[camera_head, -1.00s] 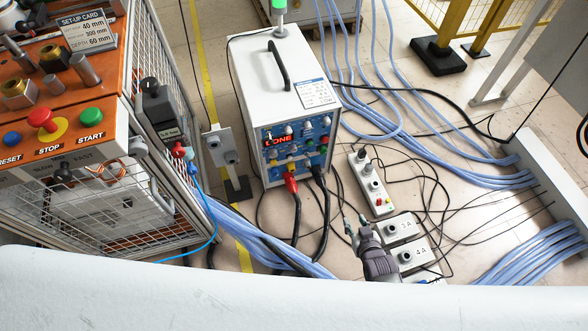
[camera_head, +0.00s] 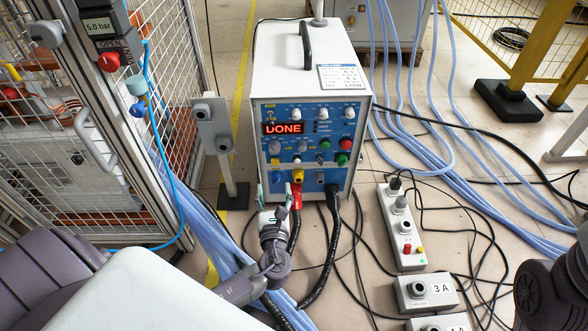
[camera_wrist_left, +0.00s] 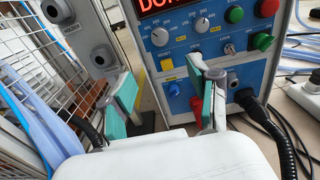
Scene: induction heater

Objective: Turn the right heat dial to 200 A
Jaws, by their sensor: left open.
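The induction heater (camera_head: 305,75) is a white box with a blue front panel and a red display (camera_head: 283,128) reading DONE. My right gripper is out of view.
Red and black cables plug into the lower panel. A grey post (camera_head: 212,124) and mesh cage (camera_head: 185,140) stand left.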

